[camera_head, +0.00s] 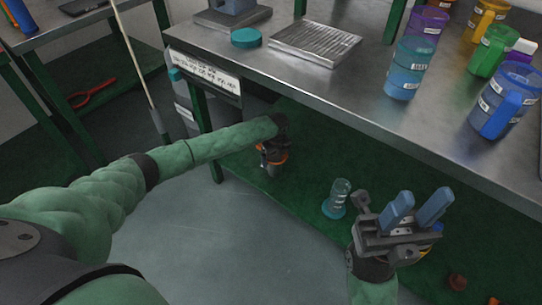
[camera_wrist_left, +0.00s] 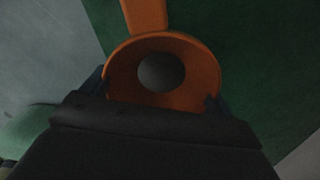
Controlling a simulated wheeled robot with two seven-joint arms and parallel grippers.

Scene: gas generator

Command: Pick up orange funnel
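The orange funnel (camera_head: 281,158) is partly hidden by my left gripper (camera_head: 271,156) in the head view, low under the table's front edge. In the left wrist view the funnel (camera_wrist_left: 212,70) shows as a round rim with a tab pointing up and a grey opening in the middle. The dark fingers of my left gripper (camera_wrist_left: 156,93) lie on both sides of the rim, close to it or touching; I cannot tell if they press on it. My right gripper (camera_head: 418,207) is open and empty, fingers pointing up, at the lower right.
A clear glass cylinder with a teal base (camera_head: 335,205) stands on the green lower shelf (camera_head: 310,150), left of my right gripper. The metal table (camera_head: 330,75) above holds blue, green, yellow and purple vessels and a ridged metal plate (camera_head: 315,43). A table leg (camera_head: 204,135) stands behind my left forearm.

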